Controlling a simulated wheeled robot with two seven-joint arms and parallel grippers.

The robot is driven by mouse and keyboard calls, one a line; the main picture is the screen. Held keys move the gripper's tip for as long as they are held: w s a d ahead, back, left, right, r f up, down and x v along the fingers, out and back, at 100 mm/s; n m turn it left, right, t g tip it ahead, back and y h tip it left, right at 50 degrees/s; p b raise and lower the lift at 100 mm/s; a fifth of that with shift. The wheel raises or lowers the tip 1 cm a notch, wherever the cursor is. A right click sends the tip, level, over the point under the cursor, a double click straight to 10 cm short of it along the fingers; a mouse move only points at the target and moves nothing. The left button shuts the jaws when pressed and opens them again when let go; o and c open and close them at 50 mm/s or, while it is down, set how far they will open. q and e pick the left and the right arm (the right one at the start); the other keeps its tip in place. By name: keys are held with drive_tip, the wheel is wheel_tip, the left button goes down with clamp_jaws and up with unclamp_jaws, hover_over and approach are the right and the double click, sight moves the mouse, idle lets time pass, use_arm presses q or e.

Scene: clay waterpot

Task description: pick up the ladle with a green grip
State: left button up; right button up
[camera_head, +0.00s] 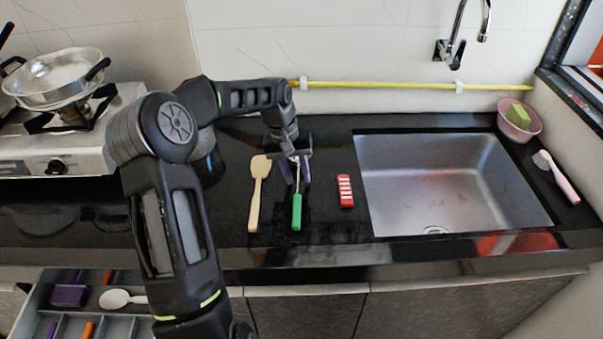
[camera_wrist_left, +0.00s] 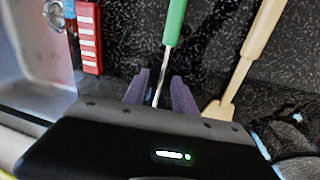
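The ladle with a green grip (camera_head: 297,212) lies on the black counter, its grip toward the front edge. Its thin metal shaft runs back under my left gripper (camera_head: 296,177), and its far end is hidden by the gripper. The left gripper points down over the shaft with its two purple fingers apart. In the left wrist view, the green grip (camera_wrist_left: 175,22) is at the top, and the shaft passes between the spread fingers of the left gripper (camera_wrist_left: 160,88). I see a gap on both sides of the shaft. My right gripper is not in view.
A wooden spatula (camera_head: 257,190) lies close to the left and a red-and-white item (camera_head: 345,191) to the right. The sink (camera_head: 450,185) is further right. A stove with a pan (camera_head: 58,75) stands left. An open drawer (camera_head: 90,310) is below.

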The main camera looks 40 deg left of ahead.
use_arm(q)
drive_tip(key=shift+c, duration=0.5)
clamp_jaws()
idle(1.1)
